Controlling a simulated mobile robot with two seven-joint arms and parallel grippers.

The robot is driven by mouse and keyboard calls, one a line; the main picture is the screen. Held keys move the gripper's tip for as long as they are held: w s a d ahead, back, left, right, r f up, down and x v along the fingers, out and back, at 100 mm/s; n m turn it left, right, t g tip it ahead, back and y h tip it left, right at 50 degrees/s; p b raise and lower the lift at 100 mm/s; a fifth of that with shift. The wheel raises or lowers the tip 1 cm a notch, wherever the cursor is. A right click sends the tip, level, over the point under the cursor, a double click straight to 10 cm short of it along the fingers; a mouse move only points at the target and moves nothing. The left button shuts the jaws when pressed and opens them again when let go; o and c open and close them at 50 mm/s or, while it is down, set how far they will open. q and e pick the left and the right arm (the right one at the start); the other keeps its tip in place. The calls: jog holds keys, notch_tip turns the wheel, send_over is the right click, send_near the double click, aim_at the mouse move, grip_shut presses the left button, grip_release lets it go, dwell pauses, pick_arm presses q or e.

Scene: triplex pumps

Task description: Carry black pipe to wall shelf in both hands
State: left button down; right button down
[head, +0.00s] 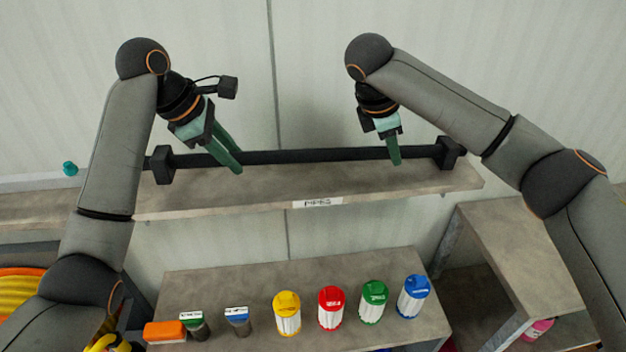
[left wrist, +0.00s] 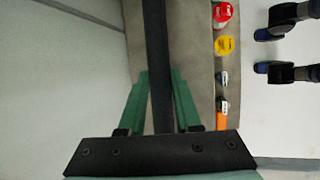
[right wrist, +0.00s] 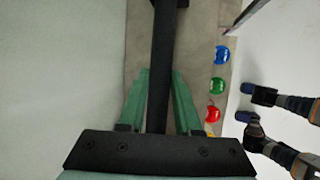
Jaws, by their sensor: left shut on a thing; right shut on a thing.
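The black pipe (head: 310,155) with block-like ends lies level along the wall shelf (head: 270,193), which bears a label reading like "PIPES". Whether the pipe rests on the shelf or sits just above it I cannot tell. My left gripper (head: 232,160) is shut on the pipe near its left part. The pipe runs between its green fingers in the left wrist view (left wrist: 157,70). My right gripper (head: 394,155) is shut on the pipe near its right end. The pipe also runs between the fingers in the right wrist view (right wrist: 161,70).
A lower bench (head: 250,264) holds yellow (head: 287,312), red (head: 331,308), green (head: 373,301) and blue (head: 413,296) capped containers and an orange block (head: 165,331). A grey cabinet (head: 515,250) stands at the right. The wall is close behind the shelf.

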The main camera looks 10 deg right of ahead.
pick_arm(q)
jog(key=c, duration=1)
grip_release()
jog(key=shift+a, duration=0.15)
pick_arm(e)
jog(key=c, duration=1)
grip_release()
jog(key=shift+d, duration=0.15)
pick_arm(q)
jog(key=o, duration=0.4)
pick_arm(e)
jog(key=o, duration=0.4)
jog(key=shift+r, duration=0.1)
pick_arm(q)
jog(key=v, duration=1.2)
pick_arm(e)
jog(key=v, duration=1.2)
jog(key=shift+s, duration=0.1)
